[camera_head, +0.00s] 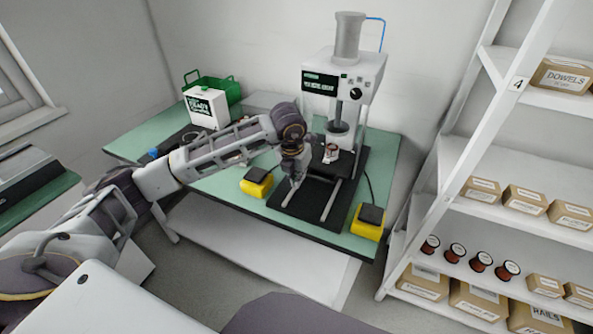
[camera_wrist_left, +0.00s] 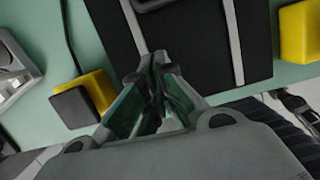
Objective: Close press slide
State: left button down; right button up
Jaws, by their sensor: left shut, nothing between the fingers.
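The press (camera_head: 343,75) stands at the back of the green table, with a grey cylinder on top and a control face with a dark knob. Its slide (camera_head: 335,160) is a dark plate between two light rails (camera_head: 331,200) on a black base, below the ram. A small copper-coloured part (camera_head: 331,151) sits on the slide. My left gripper (camera_head: 295,184) points down over the left front of the base, next to the left rail. In the left wrist view its fingers (camera_wrist_left: 155,85) are together and empty, above the black base (camera_wrist_left: 185,50). My right gripper does not show.
Two yellow pedals, left (camera_head: 257,182) and right (camera_head: 368,221), flank the base on the green table (camera_head: 225,188). A white box (camera_head: 206,107) and green crate (camera_head: 232,88) stand back left. A white shelf (camera_head: 475,205) with boxes and spools stands right.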

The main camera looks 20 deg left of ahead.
pick_arm(q)
jog(key=x, duration=0.3)
jog(key=shift+w+f, duration=0.1)
jog(key=shift+f, duration=0.05)
jog(key=shift+w+d+f, duration=0.1)
jog(key=shift+w+f, duration=0.15)
jog(key=shift+w, duration=0.75)
jog(key=shift+w+f, duration=0.2)
jog(key=shift+w, duration=0.6)
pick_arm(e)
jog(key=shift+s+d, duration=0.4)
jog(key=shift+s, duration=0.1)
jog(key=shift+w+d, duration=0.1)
pick_arm(q)
jog(key=shift+w, duration=0.15)
